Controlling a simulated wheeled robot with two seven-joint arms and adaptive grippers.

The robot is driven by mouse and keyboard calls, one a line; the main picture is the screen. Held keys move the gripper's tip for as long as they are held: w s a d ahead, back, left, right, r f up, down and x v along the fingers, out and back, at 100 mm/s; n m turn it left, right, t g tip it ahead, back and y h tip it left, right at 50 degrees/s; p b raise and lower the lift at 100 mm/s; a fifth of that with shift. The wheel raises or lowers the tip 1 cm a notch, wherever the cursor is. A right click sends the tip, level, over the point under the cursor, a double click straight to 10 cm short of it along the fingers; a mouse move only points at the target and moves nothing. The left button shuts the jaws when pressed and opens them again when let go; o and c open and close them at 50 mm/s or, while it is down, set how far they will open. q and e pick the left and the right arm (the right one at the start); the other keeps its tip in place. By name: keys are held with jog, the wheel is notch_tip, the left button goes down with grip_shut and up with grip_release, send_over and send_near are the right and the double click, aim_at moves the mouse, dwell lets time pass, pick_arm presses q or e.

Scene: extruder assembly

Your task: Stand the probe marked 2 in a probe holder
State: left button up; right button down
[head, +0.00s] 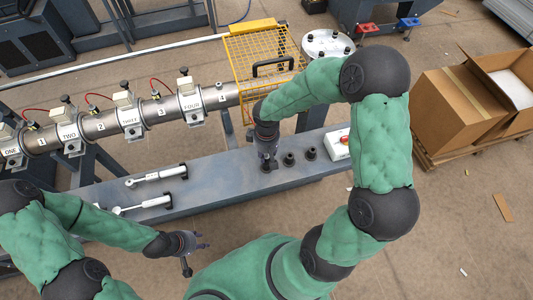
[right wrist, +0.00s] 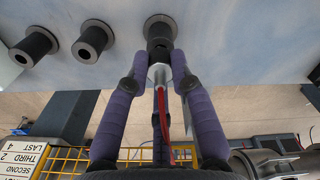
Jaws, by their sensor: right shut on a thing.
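My right gripper (head: 267,158) points down at the left end of a row of three dark probe holders on the grey bench. In the right wrist view its purple fingers (right wrist: 163,72) are shut on a silver probe (right wrist: 160,74) with a red cable. The probe's far end meets the round dark holder (right wrist: 160,30); how deep it sits is hidden. No number on the probe is readable. The middle holder (head: 289,159) and the right holder (head: 311,154) look empty. My left gripper (head: 200,242) is open and empty in front of the bench.
Two silver tools (head: 157,176) (head: 145,205) lie on the bench (head: 225,178) at left. A barrel (head: 140,118) with numbered blocks runs behind it, ending at a yellow cage (head: 265,55). A red-button box (head: 337,143) sits right of the holders. Cardboard boxes (head: 460,105) stand far right.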

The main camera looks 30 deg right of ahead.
jog(key=shift+f+b, duration=0.5)
jog(key=shift+f, duration=0.2)
jog(key=c, duration=1)
grip_release()
jog(key=shift+r, duration=0.15)
notch_tip(320, 180, up, 12)
jog(key=shift+f, duration=0.1)
